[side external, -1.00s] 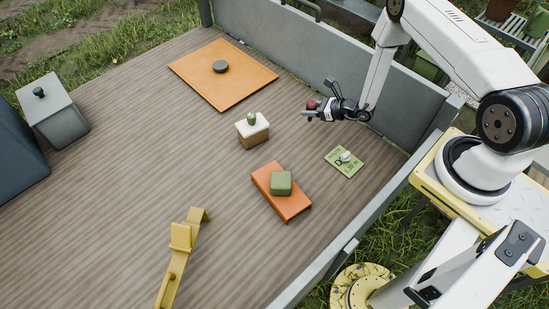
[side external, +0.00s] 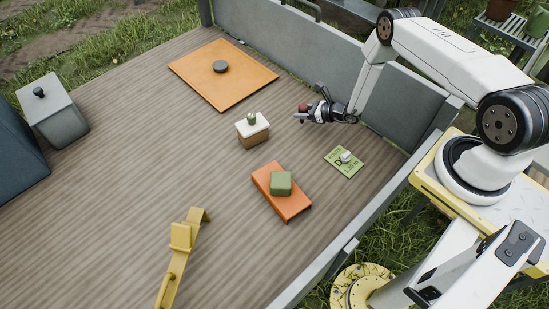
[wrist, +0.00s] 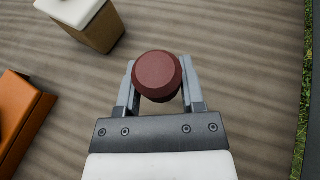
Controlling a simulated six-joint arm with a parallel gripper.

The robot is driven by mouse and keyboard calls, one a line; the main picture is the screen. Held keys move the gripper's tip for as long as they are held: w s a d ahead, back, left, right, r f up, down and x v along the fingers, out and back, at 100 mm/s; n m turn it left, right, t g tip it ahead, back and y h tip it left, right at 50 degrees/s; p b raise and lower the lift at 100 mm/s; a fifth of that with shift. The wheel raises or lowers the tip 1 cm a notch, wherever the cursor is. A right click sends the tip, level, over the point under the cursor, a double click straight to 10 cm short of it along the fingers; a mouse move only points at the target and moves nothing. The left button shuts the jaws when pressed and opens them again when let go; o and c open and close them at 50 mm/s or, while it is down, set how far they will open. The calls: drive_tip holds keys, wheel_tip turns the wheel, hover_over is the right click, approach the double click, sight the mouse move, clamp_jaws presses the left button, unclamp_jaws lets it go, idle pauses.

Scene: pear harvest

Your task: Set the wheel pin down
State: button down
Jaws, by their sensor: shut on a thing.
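The wheel pin appears to be the dark red, round-topped piece (wrist: 158,76) between my fingers in the wrist view. It also shows as a small red spot in the side view (side external: 303,107). My gripper (side external: 301,116) is shut on it and holds it above the wooden deck, to the right of the cream-topped block. In the wrist view my gripper (wrist: 160,90) has a finger on each side of the red piece. The lower part of the piece is hidden beneath its top.
A cream-topped block (side external: 254,139) with a green knob stands close by. An orange block (side external: 290,205) carries a green cube (side external: 281,183). A green card (side external: 337,164) holds a white piece. An orange board (side external: 242,80) bears a dark disc (side external: 220,67). A grey wall (side external: 290,50) edges the deck.

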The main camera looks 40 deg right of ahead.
sight(302, 122)
drive_tip(key=shift+f, duration=1.45)
drive_tip(key=shift+f, duration=0.15)
drive_tip(key=shift+c, duration=1)
unclamp_jaws()
drive_tip(key=shift+s+d+r, duration=0.15)
drive_tip(key=shift+s+r, duration=0.15)
drive_tip(key=shift+s, duration=0.05)
drive_tip(key=v, duration=1.1)
drive_tip(key=shift+r, duration=0.1)
